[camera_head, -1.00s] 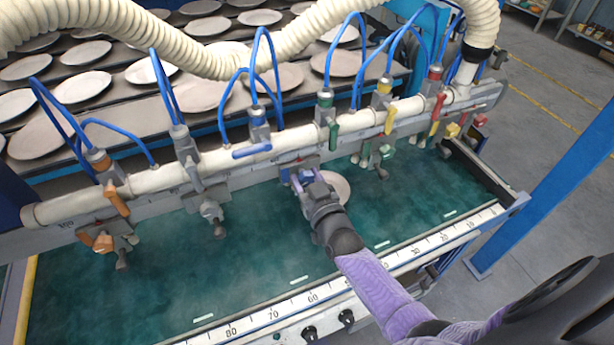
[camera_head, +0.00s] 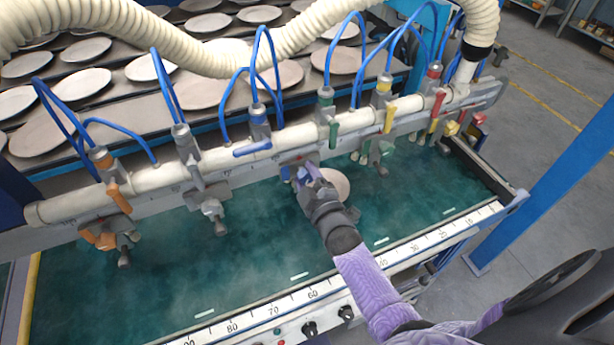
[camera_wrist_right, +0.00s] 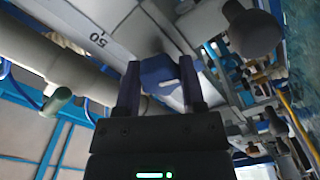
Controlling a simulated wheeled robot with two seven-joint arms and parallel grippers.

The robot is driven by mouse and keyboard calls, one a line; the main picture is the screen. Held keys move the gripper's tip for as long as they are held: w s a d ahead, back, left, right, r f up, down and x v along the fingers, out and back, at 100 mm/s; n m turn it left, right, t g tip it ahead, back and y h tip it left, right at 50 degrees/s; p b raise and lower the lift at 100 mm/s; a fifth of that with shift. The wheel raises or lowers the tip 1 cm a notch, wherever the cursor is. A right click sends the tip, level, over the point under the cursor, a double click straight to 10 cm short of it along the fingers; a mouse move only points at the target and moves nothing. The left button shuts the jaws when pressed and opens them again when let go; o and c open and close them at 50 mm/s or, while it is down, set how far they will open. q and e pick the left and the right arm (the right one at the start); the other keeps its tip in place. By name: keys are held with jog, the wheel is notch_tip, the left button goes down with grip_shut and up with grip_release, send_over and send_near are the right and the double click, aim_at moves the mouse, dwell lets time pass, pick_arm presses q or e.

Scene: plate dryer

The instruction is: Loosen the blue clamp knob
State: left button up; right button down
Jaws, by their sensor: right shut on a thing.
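The blue clamp knob (camera_wrist_right: 160,72) sits between the two fingers of my right gripper (camera_wrist_right: 159,88) in the right wrist view. The fingers are shut on it, one on each side. In the head view my right gripper (camera_head: 308,178) reaches up from below to the rail, and the blue knob (camera_head: 287,173) shows only in part beside the fingertips. The blue lever (camera_head: 252,149) of the same clamp unit lies sideways on the white pipe above. My left gripper is not in view.
Other clamps with orange (camera_head: 106,241), grey (camera_head: 212,208), green (camera_head: 375,150) and yellow (camera_head: 451,128) parts hang along the rail. A white pipe (camera_head: 220,160) with blue hoses runs above. A round plate (camera_head: 334,185) lies on the green belt (camera_head: 170,280) behind my gripper.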

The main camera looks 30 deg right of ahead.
jog(key=n, duration=0.3)
jog(key=shift+f+n+b, duration=0.1)
jog(key=shift+n+b, duration=0.25)
jog(key=shift+n, duration=0.05)
jog(key=n+b, duration=0.1)
jog(key=n, duration=0.2)
jog(key=shift+n+b, duration=0.35)
jog(key=shift+n, duration=1.25)
jog(key=shift+c, duration=1.9)
grip_release()
jog(key=shift+o, duration=0.9)
